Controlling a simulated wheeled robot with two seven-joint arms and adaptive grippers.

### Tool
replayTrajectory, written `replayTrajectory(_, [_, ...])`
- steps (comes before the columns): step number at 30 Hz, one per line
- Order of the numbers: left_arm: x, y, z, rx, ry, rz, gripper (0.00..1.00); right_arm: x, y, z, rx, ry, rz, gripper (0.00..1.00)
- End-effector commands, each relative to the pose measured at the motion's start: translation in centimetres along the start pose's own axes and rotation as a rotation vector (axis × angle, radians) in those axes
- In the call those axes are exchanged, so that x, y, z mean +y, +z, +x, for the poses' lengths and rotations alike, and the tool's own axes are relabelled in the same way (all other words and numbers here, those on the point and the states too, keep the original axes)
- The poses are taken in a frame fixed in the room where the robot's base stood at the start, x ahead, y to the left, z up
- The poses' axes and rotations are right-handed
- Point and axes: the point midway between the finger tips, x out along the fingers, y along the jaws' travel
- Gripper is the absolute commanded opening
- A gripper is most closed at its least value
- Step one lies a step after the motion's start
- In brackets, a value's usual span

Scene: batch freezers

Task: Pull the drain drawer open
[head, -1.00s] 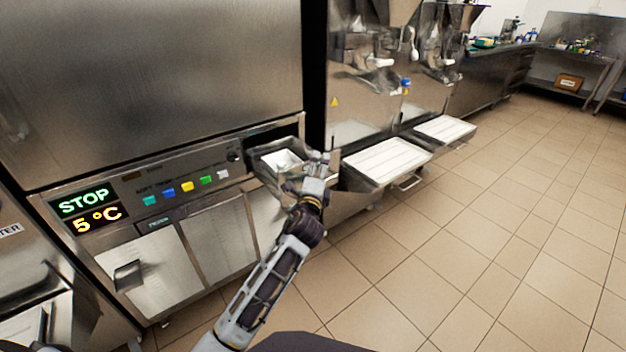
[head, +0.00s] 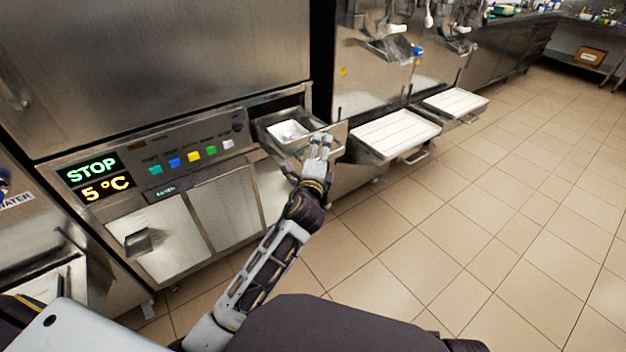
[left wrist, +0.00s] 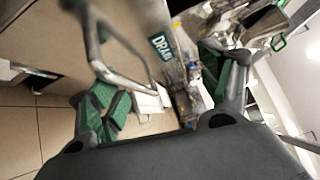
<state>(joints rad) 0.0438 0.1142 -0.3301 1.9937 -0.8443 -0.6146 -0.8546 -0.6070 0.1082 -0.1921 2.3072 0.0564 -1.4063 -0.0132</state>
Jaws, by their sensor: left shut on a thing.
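The drain drawer (head: 268,137) is a steel drawer at the right end of the control panel, below the large steel door. It stands out from the cabinet, with its open top and a pale tray (head: 288,130) inside showing. My left gripper (head: 319,147) is at the drawer's front, shut on its handle; the fingers partly hide the grip. In the left wrist view, the green-padded fingers (left wrist: 165,90) are on both sides of the picture. A green label beginning "DRA" (left wrist: 162,46) and a metal bar handle (left wrist: 93,45) show there. My right gripper is not in view.
A white slatted drip tray (head: 395,133) juts out just right of the drawer, and a second tray (head: 456,103) lies beyond it. Cabinet doors (head: 222,207) are below the panel. The tiled floor (head: 460,240) is clear in front.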

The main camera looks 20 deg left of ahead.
Motion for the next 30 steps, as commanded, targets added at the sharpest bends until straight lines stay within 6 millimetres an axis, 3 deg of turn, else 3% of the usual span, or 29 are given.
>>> replayTrajectory(1, [-2.4,-0.1,-0.4,0.005,-0.043,-0.003,0.59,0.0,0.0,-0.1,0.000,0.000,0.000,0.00])
replayTrajectory(19, [-2.1,-0.2,-2.9,0.006,-0.043,-0.005,0.58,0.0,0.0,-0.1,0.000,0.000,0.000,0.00])
replayTrajectory(22, [-1.9,-0.1,-3.3,0.005,-0.039,-0.006,0.32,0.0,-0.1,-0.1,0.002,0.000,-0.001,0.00])
replayTrajectory(30, [-1.1,0.0,-4.4,0.004,-0.028,-0.007,0.32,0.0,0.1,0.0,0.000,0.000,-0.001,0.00])
